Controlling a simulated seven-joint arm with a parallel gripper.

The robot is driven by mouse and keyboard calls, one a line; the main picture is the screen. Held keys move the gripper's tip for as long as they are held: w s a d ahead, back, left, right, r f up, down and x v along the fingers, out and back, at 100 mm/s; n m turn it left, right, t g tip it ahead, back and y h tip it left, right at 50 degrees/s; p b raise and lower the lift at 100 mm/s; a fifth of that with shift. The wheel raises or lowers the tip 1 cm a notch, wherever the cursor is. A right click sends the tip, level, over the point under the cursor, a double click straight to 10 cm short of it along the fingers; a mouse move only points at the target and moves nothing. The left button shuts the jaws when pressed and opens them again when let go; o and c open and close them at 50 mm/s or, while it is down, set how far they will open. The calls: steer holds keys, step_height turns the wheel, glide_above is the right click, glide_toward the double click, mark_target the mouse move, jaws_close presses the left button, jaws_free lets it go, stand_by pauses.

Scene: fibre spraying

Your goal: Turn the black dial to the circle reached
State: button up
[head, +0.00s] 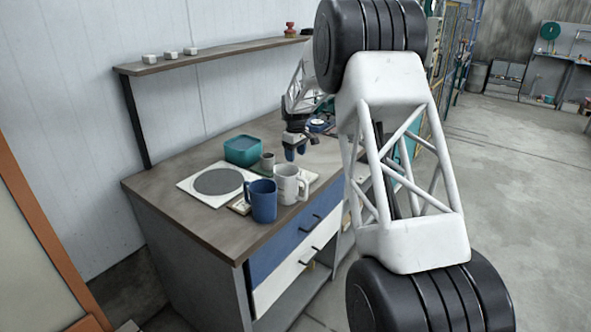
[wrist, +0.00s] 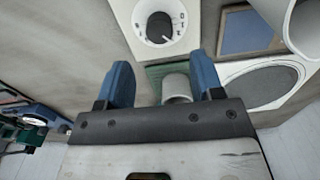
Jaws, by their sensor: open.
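The black dial (wrist: 158,27) sits in a round white mount on a pale plate (wrist: 140,42), at the top of the wrist view. A small light mark shows near its lower edge; any circles around it are too small to read. I cannot make out the dial in the head view. My gripper (head: 296,152) is above the right part of the wooden worktop. In the wrist view my gripper (wrist: 168,82) has its two blue fingers spread wide, with nothing held between them. The dial lies beyond the fingertips, apart from them.
A small grey cup (head: 267,160), teal container (head: 243,150), white mug (head: 290,184) and blue mug (head: 262,201) stand close together. A white board with a grey disc (head: 218,181) lies left. The worktop's left end (head: 160,187) is bare. A shelf (head: 210,54) runs along the wall.

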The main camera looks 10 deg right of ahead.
steer(key=shift+f, duration=3.45)
steer(key=c, duration=0.9)
